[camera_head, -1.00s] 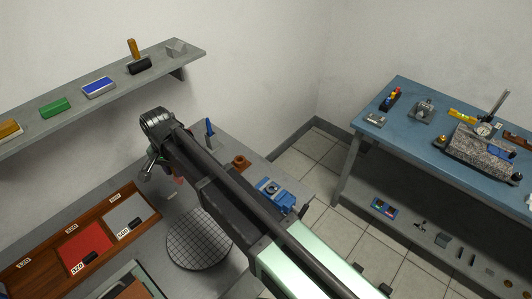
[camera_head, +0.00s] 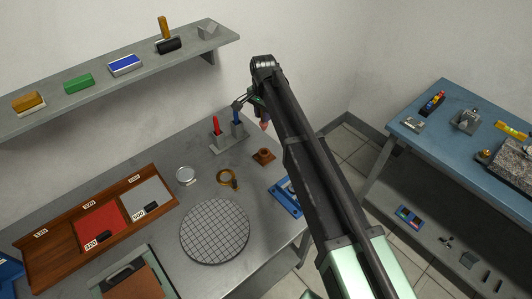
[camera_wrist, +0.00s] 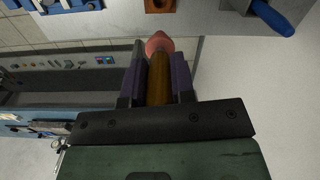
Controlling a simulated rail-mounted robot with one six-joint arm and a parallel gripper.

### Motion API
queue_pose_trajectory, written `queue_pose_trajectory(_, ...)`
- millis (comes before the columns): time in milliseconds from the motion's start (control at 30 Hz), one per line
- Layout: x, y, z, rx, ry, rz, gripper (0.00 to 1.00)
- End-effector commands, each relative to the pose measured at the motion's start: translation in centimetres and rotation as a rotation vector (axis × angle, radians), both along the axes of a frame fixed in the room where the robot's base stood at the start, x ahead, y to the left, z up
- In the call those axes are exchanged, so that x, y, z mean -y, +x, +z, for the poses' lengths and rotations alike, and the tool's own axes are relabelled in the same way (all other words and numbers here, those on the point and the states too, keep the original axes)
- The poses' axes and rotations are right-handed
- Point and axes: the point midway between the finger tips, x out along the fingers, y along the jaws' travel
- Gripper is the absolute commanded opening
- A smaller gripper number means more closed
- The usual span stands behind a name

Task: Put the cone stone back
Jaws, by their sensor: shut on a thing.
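The cone stone, with a pink cone tip (camera_wrist: 158,43) and a brown cylindrical handle (camera_wrist: 160,78), is held in my gripper (camera_wrist: 157,78). The purple jaws are shut on the handle, and the tip points away from the palm. In the head view my gripper (camera_head: 247,99) is near the wall, above the back of the grey bench, with the pink tip (camera_head: 264,126) hanging below. A brown block with a round hole (camera_head: 264,156) stands on the bench below the tip, apart from it. It also shows at the wrist view's top edge (camera_wrist: 158,5).
A stand with red and blue handled tools (camera_head: 229,140) is just left of the block. A blue vise-like tool (camera_head: 286,196) is nearer, partly behind my arm. A round gridded plate (camera_head: 215,231) and a wooden tray (camera_head: 95,225) lie left. A shelf (camera_head: 130,77) runs above.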

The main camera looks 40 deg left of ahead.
Motion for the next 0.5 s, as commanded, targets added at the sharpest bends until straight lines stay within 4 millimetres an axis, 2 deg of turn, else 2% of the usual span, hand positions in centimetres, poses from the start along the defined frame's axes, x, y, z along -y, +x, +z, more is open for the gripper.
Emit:
queue_pose_trajectory(33, 0.0, 0.0, -3.8, 0.000, 0.000, 0.000, 0.00)
queue_pose_trajectory(200, 0.0, 0.0, -8.9, 0.000, 0.000, 0.000, 0.00)
queue_pose_trajectory(300, 0.0, 0.0, -9.9, 0.000, 0.000, 0.000, 0.00)
queue_pose_trajectory(433, 0.0, 0.0, -9.5, 0.000, 0.000, 0.000, 0.00)
queue_pose_trajectory(500, 0.0, 0.0, -10.5, 0.000, 0.000, 0.000, 0.00)
